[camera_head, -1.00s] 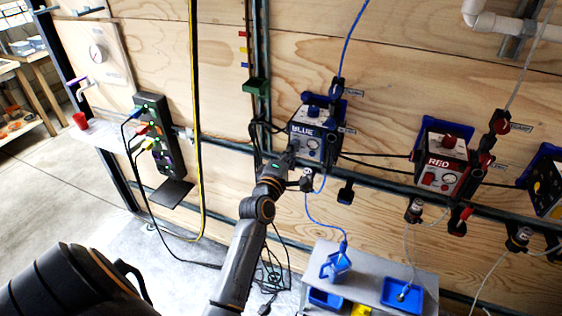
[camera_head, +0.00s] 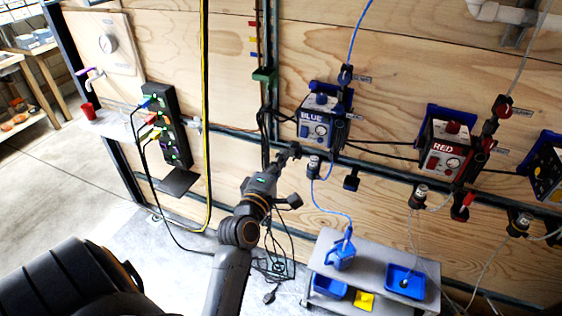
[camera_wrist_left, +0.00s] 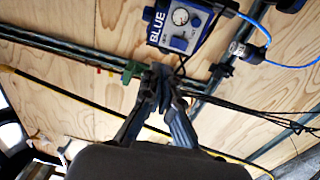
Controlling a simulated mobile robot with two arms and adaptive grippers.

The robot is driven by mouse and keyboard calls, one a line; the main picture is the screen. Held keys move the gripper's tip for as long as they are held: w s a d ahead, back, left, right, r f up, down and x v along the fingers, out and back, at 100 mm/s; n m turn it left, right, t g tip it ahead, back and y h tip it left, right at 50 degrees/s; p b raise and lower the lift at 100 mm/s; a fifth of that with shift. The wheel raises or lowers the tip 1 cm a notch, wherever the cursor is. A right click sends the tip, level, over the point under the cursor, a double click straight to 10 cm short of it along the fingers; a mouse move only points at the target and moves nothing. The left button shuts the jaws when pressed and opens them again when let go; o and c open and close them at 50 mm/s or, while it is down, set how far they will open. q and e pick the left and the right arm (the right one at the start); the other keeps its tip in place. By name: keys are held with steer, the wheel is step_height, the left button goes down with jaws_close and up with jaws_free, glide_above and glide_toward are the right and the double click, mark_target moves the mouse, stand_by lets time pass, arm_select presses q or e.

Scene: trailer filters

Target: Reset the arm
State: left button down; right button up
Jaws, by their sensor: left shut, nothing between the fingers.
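My left gripper (camera_head: 288,152) is shut and empty in the head view. It is in front of the wall, just below and left of the BLUE pump box (camera_head: 319,121), and looks apart from it. In the left wrist view the closed fingers (camera_wrist_left: 160,78) point up toward the wall rail, with the BLUE box (camera_wrist_left: 183,24) above them. My left arm (camera_head: 238,235) reaches up from the bottom of the head view. My right gripper is not in view.
The RED box (camera_head: 445,150) hangs to the right on the wall. A power strip (camera_head: 166,125) with cables is at the left. A grey bench (camera_head: 375,262) holds a blue jug (camera_head: 342,254) and a blue tray (camera_head: 405,282). Cables hang near my left wrist.

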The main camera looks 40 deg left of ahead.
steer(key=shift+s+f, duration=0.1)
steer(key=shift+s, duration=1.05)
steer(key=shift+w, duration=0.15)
